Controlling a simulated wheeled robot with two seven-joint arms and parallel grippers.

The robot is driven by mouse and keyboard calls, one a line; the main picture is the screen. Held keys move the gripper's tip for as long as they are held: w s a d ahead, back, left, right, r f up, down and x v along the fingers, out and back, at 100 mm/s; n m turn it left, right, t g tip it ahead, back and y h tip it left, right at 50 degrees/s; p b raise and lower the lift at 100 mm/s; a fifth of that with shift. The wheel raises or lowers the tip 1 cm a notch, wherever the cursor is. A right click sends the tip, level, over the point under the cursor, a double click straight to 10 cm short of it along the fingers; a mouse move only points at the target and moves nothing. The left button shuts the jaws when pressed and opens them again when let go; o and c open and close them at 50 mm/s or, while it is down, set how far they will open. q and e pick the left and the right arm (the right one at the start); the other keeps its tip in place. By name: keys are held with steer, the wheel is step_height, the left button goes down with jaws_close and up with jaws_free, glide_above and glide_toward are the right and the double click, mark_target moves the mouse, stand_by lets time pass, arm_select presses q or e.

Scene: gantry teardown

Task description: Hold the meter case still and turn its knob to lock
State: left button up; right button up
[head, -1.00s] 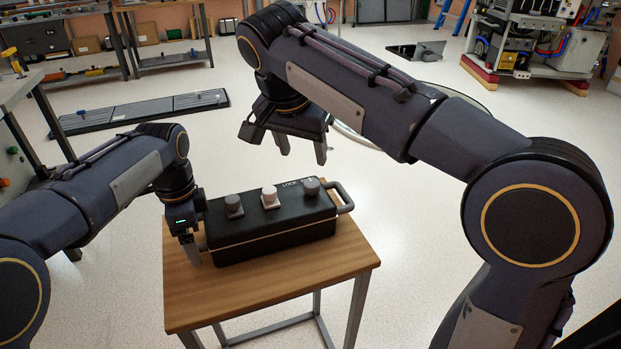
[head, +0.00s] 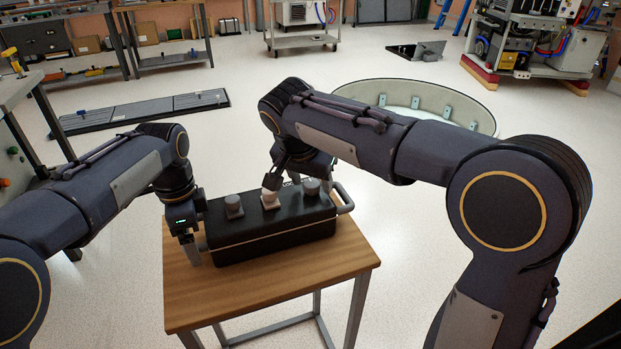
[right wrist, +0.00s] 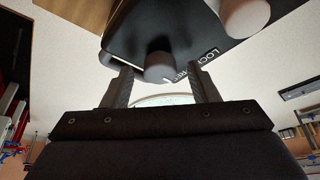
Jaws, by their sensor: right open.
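The black meter case (head: 275,232) lies on a small wooden table. Its top carries a dark grey left knob (head: 233,206), a whitish middle knob (head: 269,199) and a grey right knob (head: 312,187) by the LOCK lettering (right wrist: 210,55). My left gripper (head: 193,252) is down at the case's left end; its hold there is hidden. My right gripper (right wrist: 163,82) is open at the case's far side. In the right wrist view a grey knob (right wrist: 159,67) shows between its fingers, apart from both. The whitish knob (right wrist: 245,17) is off to one side.
The wooden table (head: 270,286) has bare room in front of the case. A handle (head: 346,198) sticks out at the case's right end. A flat dark panel (head: 140,111) lies on the floor at left.

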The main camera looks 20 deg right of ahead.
steer(key=c, duration=1)
steer(key=shift+n, duration=0.4)
steer(key=n, duration=0.2)
steer(key=n+y, duration=0.1)
steer(key=shift+d+n+t+y, duration=0.15)
steer(key=shift+n+t+y, duration=0.15)
steer(key=shift+n+t, duration=0.1)
steer(key=n, duration=0.2)
steer(key=n+y, duration=0.1)
steer(key=n, duration=0.1)
steer(key=shift+s+d+y, duration=0.1)
steer(key=shift+y, duration=0.2)
steer(key=n+y, duration=0.1)
steer(key=n, duration=0.4)
steer(key=shift+d+y, duration=0.15)
steer(key=shift+y, duration=0.25)
arm_select(q)
steer(key=shift+f, duration=0.1)
arm_select(e)
steer(key=shift+n+g+y, duration=0.4)
steer(key=shift+n+y, duration=0.3)
steer(key=shift+n, duration=1.5)
